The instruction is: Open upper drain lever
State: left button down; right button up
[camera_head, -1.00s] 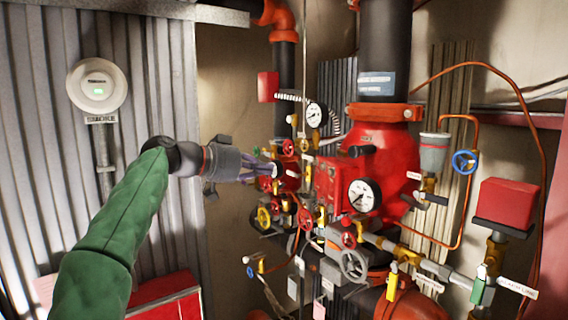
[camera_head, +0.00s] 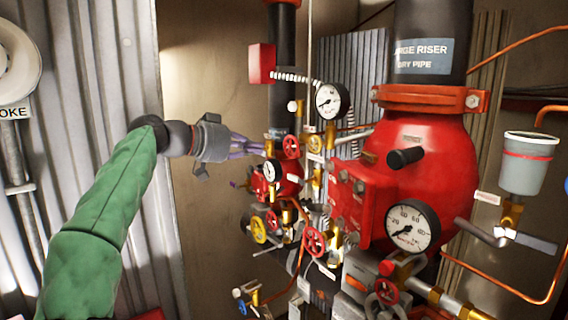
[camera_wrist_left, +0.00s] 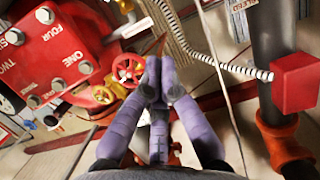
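My left gripper (camera_head: 258,148) reaches in from the left, in front of the valve cluster. Its purple fingers come together at the tips in the left wrist view (camera_wrist_left: 160,82), with nothing visible between them. A red handwheel (camera_head: 291,147) shows close to the fingertips; contact cannot be told. A small dark lever (camera_head: 238,184) sticks out left, below the fingers. A black handle (camera_head: 405,157) projects from the red valve body (camera_head: 428,185). A grey flat lever (camera_head: 530,242) is at the right below a cup. I cannot tell which is the upper drain lever. My right gripper is not in view.
Gauges (camera_head: 412,228), a yellow handwheel (camera_head: 258,229) and another red handwheel (camera_head: 314,241) crowd the middle. A dark riser pipe (camera_head: 430,25) stands above the valve body. The bare wall (camera_head: 212,250) left of the cluster is clear.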

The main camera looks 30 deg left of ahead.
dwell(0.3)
pick_arm(q)
jog(key=p, duration=0.3)
send_over(293, 178)
jog(key=a, duration=0.1)
notch_tip(293, 178, down, 2)
jog(key=f, duration=0.2)
jog(key=f+b, duration=0.1)
jog(key=s+f, duration=0.1)
jog(key=shift+a+f, duration=0.25)
jog(key=shift+f, duration=0.05)
